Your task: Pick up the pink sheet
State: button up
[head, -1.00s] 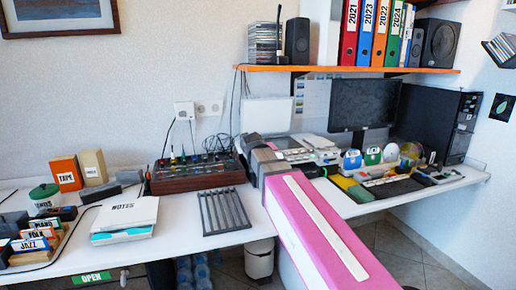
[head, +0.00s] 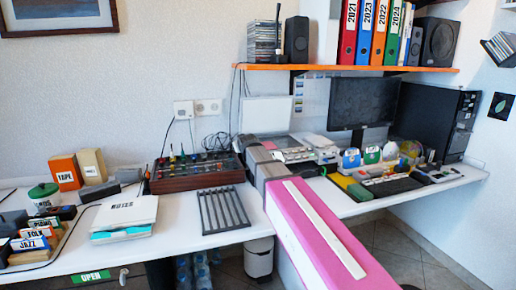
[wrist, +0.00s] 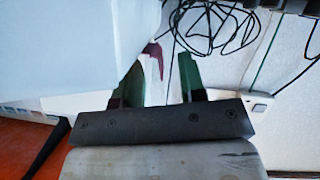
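The large pink surface in the head view is my own arm. In the wrist view my gripper (wrist: 162,62) has its two green fingers apart, with a gap between them. A white piece with a dark reddish edge (wrist: 153,50) shows in that gap; I cannot tell what it is. A pale panel (wrist: 65,45) fills the upper left, close to the fingers. In the head view a white panel (head: 266,114) stands against the wall behind my wrist, and the fingers are hidden there.
An orange shelf (head: 340,68) with binders runs above the desk. Loose black cables (wrist: 215,22) hang near the fingers. A mixer (head: 197,172), a slotted rack (head: 225,209) and a notes stack (head: 125,215) are left of my arm. A monitor (head: 362,103) stands at right.

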grip_shut()
